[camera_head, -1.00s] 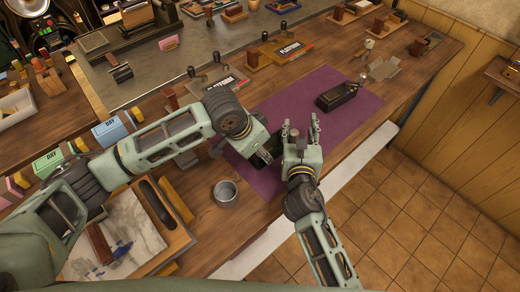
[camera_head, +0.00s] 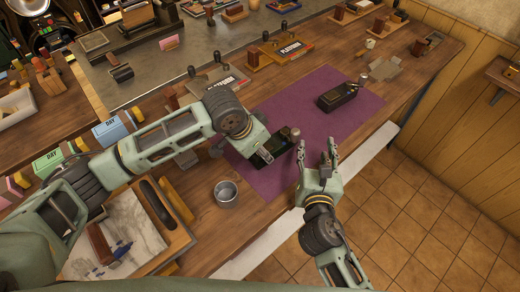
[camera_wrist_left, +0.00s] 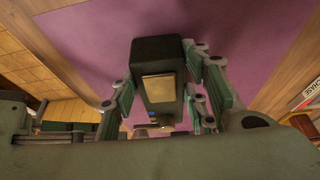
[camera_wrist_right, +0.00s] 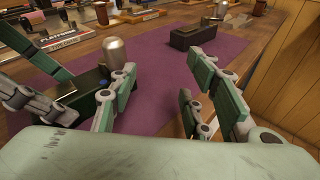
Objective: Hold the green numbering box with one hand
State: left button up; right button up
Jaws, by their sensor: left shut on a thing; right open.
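The green numbering box (camera_head: 276,150), dark with a grey knob at its far end, is over the near left part of the purple mat (camera_head: 305,98). My left gripper (camera_head: 262,157) is shut on it. In the left wrist view the box (camera_wrist_left: 160,47) sits between the fingers, its brass plate facing the camera. I cannot tell whether it touches the mat. My right gripper (camera_head: 317,156) is open and empty, to the right of the box and apart from it. The right wrist view shows the box (camera_wrist_right: 88,84) beyond its left finger.
A second dark box (camera_head: 338,97) lies at the mat's far right. A metal cup (camera_head: 226,194) stands near the bench's front edge. Several stamps and small stands line the back. The mat's middle is clear.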

aim_at(297, 139)
jog(key=w+d+m, duration=0.1)
jog(key=w+d, duration=0.1)
jog(key=w+d+m+h, duration=0.1)
jog(key=w+d, duration=0.1)
jog(key=d, duration=0.1)
jog(key=w+d+f+m, duration=0.1)
jog(key=w+d, duration=0.1)
jog(key=w, duration=0.1)
jog(key=shift+d+f, duration=0.1)
jog(key=shift+d, duration=0.3)
jog(key=w+d+m, duration=0.1)
jog(key=d, duration=0.2)
jog(key=w+d+m+g+h, duration=0.1)
jog(key=w+d, duration=0.1)
jog(key=d, duration=0.1)
jog(key=w+d+m, duration=0.1)
jog(key=w+d, duration=0.1)
jog(key=d, duration=0.1)
jog(key=shift+w+m+g+h, duration=0.15)
jog(key=shift+m+g+h, duration=0.15)
jog(key=shift+m+h, duration=0.1)
jog(key=shift+w+d+m, duration=0.3)
jog(key=shift+w+d, duration=0.05)
jog(key=shift+d, duration=0.4)
jog(key=shift+r, duration=0.2)
jog(key=shift+c, duration=0.2)
